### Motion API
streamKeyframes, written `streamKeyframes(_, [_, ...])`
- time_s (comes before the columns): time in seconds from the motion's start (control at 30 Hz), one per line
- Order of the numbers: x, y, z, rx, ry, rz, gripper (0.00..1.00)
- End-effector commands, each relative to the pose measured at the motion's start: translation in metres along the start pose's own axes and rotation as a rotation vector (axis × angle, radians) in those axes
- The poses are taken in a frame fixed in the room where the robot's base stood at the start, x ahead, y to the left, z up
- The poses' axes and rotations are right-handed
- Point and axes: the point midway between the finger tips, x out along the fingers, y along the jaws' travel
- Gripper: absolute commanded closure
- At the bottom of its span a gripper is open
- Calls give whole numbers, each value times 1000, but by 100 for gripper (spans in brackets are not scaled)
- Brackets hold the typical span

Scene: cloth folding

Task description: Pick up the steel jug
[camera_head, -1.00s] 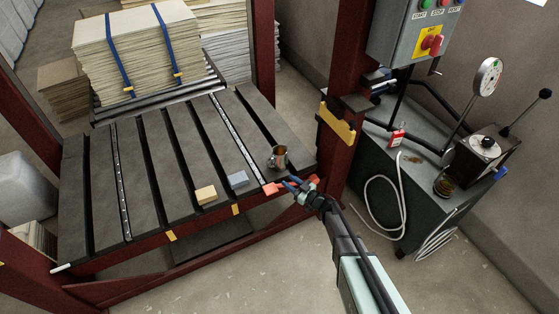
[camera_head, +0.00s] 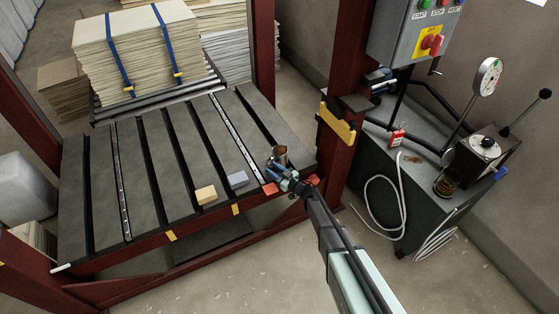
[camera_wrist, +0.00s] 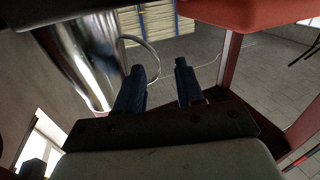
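The steel jug (camera_head: 279,154) stands upright on the dark slatted table near its right front corner. In the wrist view the jug's shiny body (camera_wrist: 92,60) fills the upper left, and its thin ring handle (camera_wrist: 147,62) sticks out to the right. My gripper (camera_head: 274,170) is at the jug's near side and hides its lower part in the head view. In the wrist view the two blue fingers (camera_wrist: 158,80) are apart with a gap between them. The handle lies just beyond the left finger; whether they touch I cannot tell.
A yellow block (camera_head: 206,194) and a grey-blue block (camera_head: 237,179) lie left of the jug. A red piece (camera_head: 270,188) sits at the table edge. A red post (camera_head: 340,150) stands close on the right. The table's middle (camera_head: 150,165) is clear.

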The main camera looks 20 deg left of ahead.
Motion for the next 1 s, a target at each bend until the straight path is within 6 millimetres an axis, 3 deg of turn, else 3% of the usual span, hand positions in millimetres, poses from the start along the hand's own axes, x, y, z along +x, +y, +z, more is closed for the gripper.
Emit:
streamKeyframes(0.23, [34,3,1,-1,0,0,63])
streamKeyframes(0.53, [40,2,0,0,0,2,63])
streamKeyframes(0.9, [40,2,0,0,0,2,97])
streamKeyframes(1.0, [40,2,0,0,0,1,100])
